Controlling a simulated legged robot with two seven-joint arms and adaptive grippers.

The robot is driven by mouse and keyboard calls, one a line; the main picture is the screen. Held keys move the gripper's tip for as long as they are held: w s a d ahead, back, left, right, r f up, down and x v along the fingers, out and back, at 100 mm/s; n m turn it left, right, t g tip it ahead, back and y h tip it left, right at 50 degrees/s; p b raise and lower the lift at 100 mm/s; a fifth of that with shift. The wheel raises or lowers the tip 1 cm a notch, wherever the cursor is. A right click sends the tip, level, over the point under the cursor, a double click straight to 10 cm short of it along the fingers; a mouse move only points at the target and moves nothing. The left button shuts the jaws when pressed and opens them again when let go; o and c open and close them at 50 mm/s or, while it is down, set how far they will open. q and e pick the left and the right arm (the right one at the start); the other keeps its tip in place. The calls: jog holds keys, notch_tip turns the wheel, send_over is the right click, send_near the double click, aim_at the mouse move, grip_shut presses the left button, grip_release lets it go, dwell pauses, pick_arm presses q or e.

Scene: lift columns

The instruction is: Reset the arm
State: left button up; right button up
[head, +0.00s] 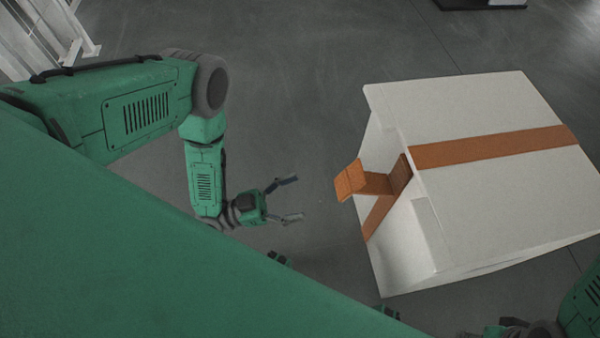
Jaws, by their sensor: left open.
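My left arm comes in from the left, bends down at a grey elbow, and ends in my left gripper (290,199). The left gripper is open and empty, with its two fingers spread apart and pointing right over bare floor. It is apart from the white box to its right. My right arm shows only in part at the bottom right corner. Dark parts at the bottom edge there may belong to my right gripper, but its fingers cannot be made out.
A large white box (470,115) with an orange stripe (490,148) and an orange bracket-like piece (350,181) stands on the right. White frame bars (30,40) stand at the top left. A dark object (480,4) lies at the top edge. Grey floor (300,90) between is clear.

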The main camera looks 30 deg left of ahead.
pick_arm(q)
jog(key=shift+w+d, duration=0.1)
dwell(0.3)
notch_tip(320, 180, down, 4)
jog(key=a+f+n+g+y, duration=0.1)
jog(key=a+n+g+y, duration=0.35)
jog(key=y, duration=0.65)
jog(key=s+a+r+n+g+y, duration=0.5)
jog(key=s+a+n+g+y, duration=0.15)
jog(key=s, duration=0.55)
notch_tip(320, 180, up, 17)
jog(key=a+p, duration=0.1)
jog(key=p, duration=1.6)
jog(key=shift+s+m+g, duration=0.15)
jog(key=shift+m+g, duration=0.25)
jog(key=shift+h, duration=0.25)
